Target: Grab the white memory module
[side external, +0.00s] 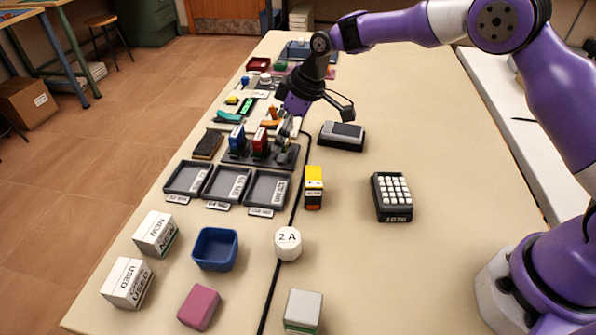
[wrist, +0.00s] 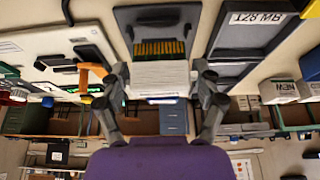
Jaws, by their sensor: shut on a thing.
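The white memory module (wrist: 160,78) is between the two fingers of my gripper (wrist: 164,85) in the wrist view. Gold contact strips (wrist: 160,48) show just beyond its far edge, against a dark holder (wrist: 128,18). In the side external view my gripper (side external: 294,127) is low over the right end of the dark rack (side external: 282,158). The module is small and mostly hidden by the fingers there. I cannot tell whether it is clear of the rack.
A blue module (side external: 237,138) and a red module (side external: 261,143) stand close by in the rack. Dark trays (side external: 187,181) lie in front, and a yellow module (side external: 314,188) stands to their right. A grey device (side external: 341,136) is near my gripper. The right table area is mostly clear.

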